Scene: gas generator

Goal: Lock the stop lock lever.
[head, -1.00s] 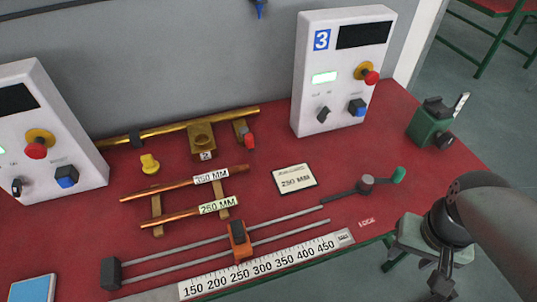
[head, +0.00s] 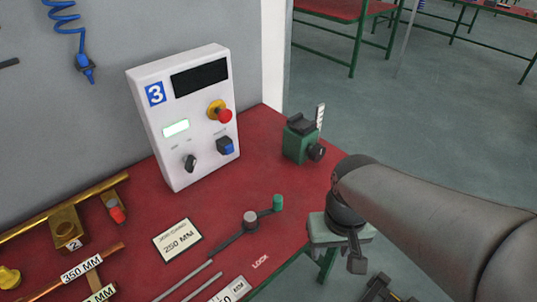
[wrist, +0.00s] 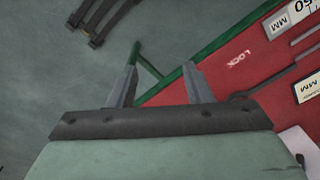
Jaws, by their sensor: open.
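The stop lock lever is a dark bar with a round grey pivot knob (head: 250,219) and a green handle (head: 277,202) at its right end. It lies on the red bench near the front edge in the head view. A white LOCK label (head: 260,262) is on the bench in front of it; the label also shows in the wrist view (wrist: 239,60). My gripper (wrist: 162,58) is open and empty, its two fingers spread. It hangs beyond the bench's front edge, right of the lever and apart from it.
A white control box marked 3 (head: 185,115) stands behind the lever. A green device (head: 301,138) sits at the bench's far right corner. A 250 MM card (head: 177,240) and metal rods (head: 185,282) lie left of the lever.

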